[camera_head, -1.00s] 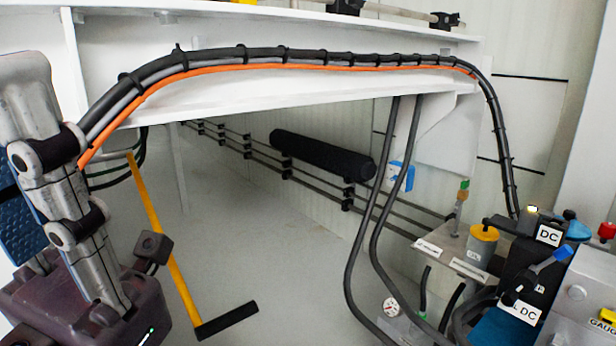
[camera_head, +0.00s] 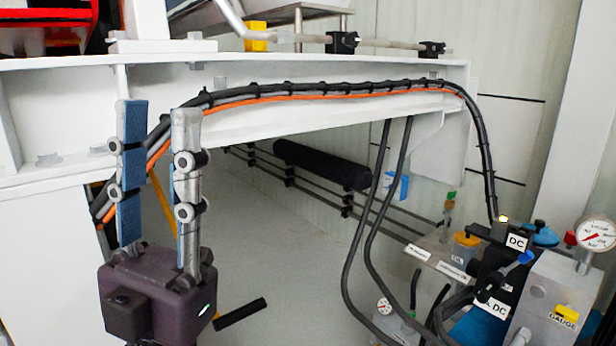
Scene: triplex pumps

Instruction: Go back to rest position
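My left gripper (camera_head: 157,112) shows at the left of the head view, its dark purple body (camera_head: 155,300) low and its two fingers pointing up. The fingers, with blue pads, stand apart with a gap between them and nothing held. They are in front of the white beam (camera_head: 50,115) and the bundle of black and orange cables (camera_head: 300,92); I cannot tell whether they touch it. My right gripper is not in view.
A yellow-and-black T-handle (camera_head: 240,312) is partly hidden behind my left gripper. At the right stand a panel with a DC label (camera_head: 516,242), a grey box (camera_head: 550,300) and a pressure gauge (camera_head: 596,235). Black hoses (camera_head: 372,220) hang mid-view. Grey floor (camera_head: 290,230) lies open below the beam.

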